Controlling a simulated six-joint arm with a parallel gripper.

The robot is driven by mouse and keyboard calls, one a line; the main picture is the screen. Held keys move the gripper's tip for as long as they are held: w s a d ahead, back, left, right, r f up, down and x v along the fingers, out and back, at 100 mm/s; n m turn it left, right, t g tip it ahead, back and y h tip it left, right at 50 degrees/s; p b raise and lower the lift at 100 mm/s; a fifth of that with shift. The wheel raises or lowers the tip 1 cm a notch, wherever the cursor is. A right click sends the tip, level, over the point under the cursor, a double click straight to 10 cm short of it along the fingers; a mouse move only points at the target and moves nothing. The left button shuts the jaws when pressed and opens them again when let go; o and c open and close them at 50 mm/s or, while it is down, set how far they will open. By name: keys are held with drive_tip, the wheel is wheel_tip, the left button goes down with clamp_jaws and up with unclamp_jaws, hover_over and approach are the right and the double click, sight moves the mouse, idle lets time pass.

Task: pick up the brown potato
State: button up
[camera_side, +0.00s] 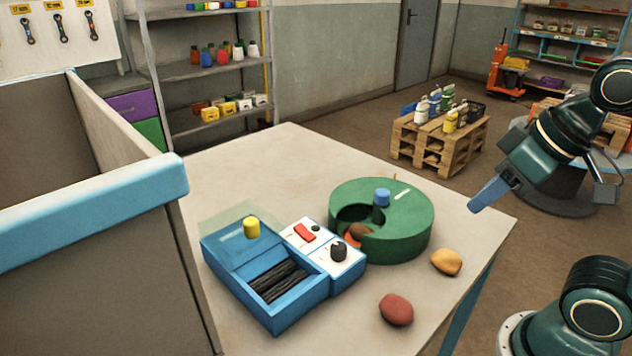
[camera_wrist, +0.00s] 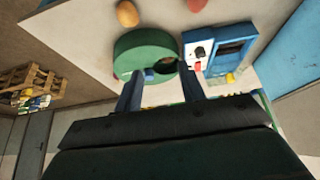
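A brown potato (camera_side: 358,231) sits in the notch-like opening of a round green drum (camera_side: 405,240), beside an orange-red item (camera_side: 351,240); the drum wall hides part of both. A blue knob (camera_side: 382,196) stands on the drum. In the wrist view the drum (camera_wrist: 130,55) lies beyond my fingers, and its opening is too dark and small to tell the potato clearly. My gripper (camera_side: 480,199) is raised at the right of the table, apart from the drum and empty. In the wrist view its two fingers (camera_wrist: 160,75) stand apart.
A reddish potato (camera_side: 396,309) and a yellow-tan potato (camera_side: 446,262) lie on the table (camera_side: 290,165). A blue box (camera_side: 290,315) with dark rods and a white control panel (camera_side: 325,246) adjoins the drum's left side. A blue-topped partition (camera_side: 95,212) stands at left. The table's back is clear.

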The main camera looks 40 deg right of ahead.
drive_tip(key=n+g, duration=0.2)
drive_tip(key=g, duration=0.7)
hover_over(358, 224)
drive_tip(key=w, duration=0.4)
wheel_tip(358, 224, down, 6)
drive_tip(key=f, duration=0.1)
drive_tip(key=shift+h, duration=0.3)
drive_tip(key=shift+a+x, duration=0.2)
drive_tip(key=shift+x, duration=1.85)
drive_tip(key=shift+a+x, duration=0.15)
drive_tip(key=shift+x, duration=1.9)
drive_tip(key=shift+s, duration=0.2)
drive_tip(key=shift+x, duration=2.6)
